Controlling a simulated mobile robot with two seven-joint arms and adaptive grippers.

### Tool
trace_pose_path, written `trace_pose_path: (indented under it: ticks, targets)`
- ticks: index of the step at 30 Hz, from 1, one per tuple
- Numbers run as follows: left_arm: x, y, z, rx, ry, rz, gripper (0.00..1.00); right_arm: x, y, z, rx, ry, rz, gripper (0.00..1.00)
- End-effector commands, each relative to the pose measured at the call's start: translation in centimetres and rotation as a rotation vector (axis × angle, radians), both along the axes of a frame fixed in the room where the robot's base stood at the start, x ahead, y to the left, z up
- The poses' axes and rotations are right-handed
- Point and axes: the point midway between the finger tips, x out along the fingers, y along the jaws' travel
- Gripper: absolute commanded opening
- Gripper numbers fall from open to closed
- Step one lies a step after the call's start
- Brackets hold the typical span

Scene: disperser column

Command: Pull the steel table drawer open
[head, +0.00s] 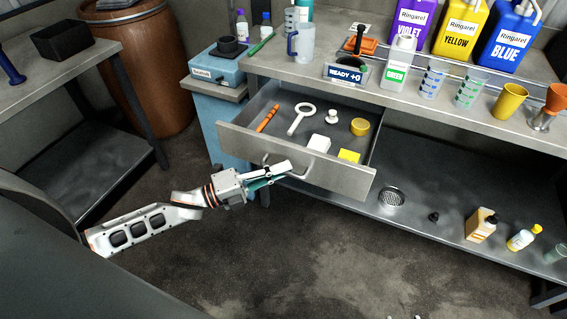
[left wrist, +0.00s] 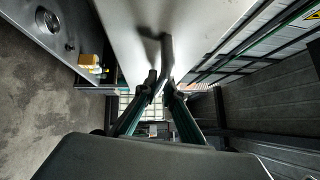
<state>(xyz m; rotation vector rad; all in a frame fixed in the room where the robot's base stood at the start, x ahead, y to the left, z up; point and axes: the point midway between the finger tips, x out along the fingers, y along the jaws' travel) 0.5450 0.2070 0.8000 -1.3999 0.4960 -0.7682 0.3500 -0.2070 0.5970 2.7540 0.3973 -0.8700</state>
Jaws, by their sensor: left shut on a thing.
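The steel table drawer (head: 330,178) stands well out from the table in the head view, with its contents showing. Its bar handle (head: 306,167) is on the front panel. My left gripper (head: 284,172) is at the left part of the handle, its fingers closed on it. In the left wrist view the handle (left wrist: 167,50) runs down between the fingertips (left wrist: 162,84), in front of the pale drawer front (left wrist: 130,30).
The drawer holds an orange marker (head: 268,118), a white magnifier-like ring (head: 304,110), yellow tape (head: 360,127) and small blocks. Bottles and cups stand on the steel table top (head: 300,72). A lower shelf (head: 430,180) lies beneath. The floor (head: 270,260) before the drawer is clear.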

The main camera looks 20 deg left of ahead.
Motion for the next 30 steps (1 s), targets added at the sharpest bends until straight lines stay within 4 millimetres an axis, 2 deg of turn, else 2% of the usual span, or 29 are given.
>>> trace_pose_path:
  ticks: [16,17,18,30]
  targets:
    - [-0.5,0.1,0.0,0.0,-0.001,0.001,0.0,1.0,-0.1,0.7,0.0,-0.02,-0.003,0.4]
    - [-0.5,0.1,0.0,0.0,-0.001,0.001,0.11,1.1,-0.2,0.7,0.0,-0.021,-0.004,0.4]
    - [-0.5,0.1,0.0,0.0,-0.001,0.001,0.17,1.1,-0.2,0.7,0.0,-0.021,-0.004,0.4]
    - [-0.8,0.4,-0.1,0.001,0.0,0.001,0.17,0.4,-0.1,0.3,0.0,-0.009,-0.003,0.4]
